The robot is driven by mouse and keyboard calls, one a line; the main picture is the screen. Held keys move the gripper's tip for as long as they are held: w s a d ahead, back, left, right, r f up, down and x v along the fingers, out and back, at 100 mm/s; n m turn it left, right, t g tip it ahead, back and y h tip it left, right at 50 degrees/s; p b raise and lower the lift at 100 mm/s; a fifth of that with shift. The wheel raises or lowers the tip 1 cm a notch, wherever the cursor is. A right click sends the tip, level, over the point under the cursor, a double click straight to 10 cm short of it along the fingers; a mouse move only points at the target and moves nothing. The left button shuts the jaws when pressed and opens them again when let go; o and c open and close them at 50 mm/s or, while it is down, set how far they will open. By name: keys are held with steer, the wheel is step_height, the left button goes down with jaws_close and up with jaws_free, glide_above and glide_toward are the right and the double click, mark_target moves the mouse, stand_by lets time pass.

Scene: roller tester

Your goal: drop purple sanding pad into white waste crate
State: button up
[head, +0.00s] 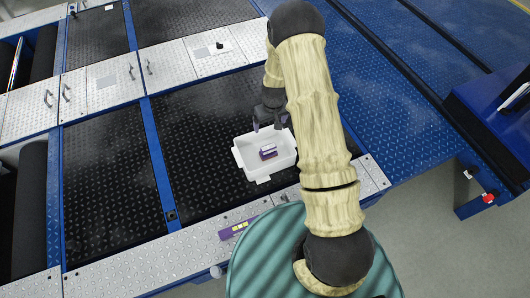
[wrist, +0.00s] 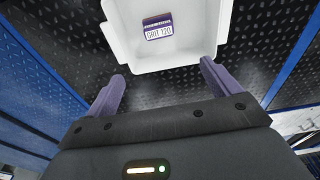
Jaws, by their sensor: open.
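The purple sanding pad (wrist: 158,27), with a white label reading "GRIT 120", lies inside the white waste crate (wrist: 197,52) on its floor. In the head view the pad (head: 268,152) also shows inside the crate (head: 251,172), which sits on the black tread plate. My gripper (wrist: 160,85) is open, with its two purple-grey fingers apart and nothing between them. In the head view my gripper (head: 268,122) is at the back edge of the crate, partly hidden by my arm.
A purple strip with yellow marks (head: 238,228) lies on the silver front ledge. Silver panels with handles (head: 105,82) run behind the black plates. A blue cabinet (head: 500,120) stands at the right. The black plate left of the crate is clear.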

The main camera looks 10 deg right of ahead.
step_height(320, 180, up, 10)
steer(key=s, duration=0.1)
steer(key=shift+d+f+p, duration=0.15)
steer(key=shift+f+p, duration=0.1)
steer(key=shift+p, duration=0.15)
steer(key=shift+s, duration=0.1)
stand_by(0.4)
steer(key=s+r+m+t, duration=0.1)
steer(key=s+r, duration=0.7)
steer(key=s, duration=0.3)
steer(key=s+r+m, duration=0.1)
steer(key=s+r, duration=0.7)
steer(key=s, duration=0.2)
steer(key=w+p+v, duration=0.3)
steer(key=p+v, duration=1.3)
steer(key=p, duration=0.1)
steer(key=shift+a+r, duration=0.35)
steer(key=shift+r, duration=0.45)
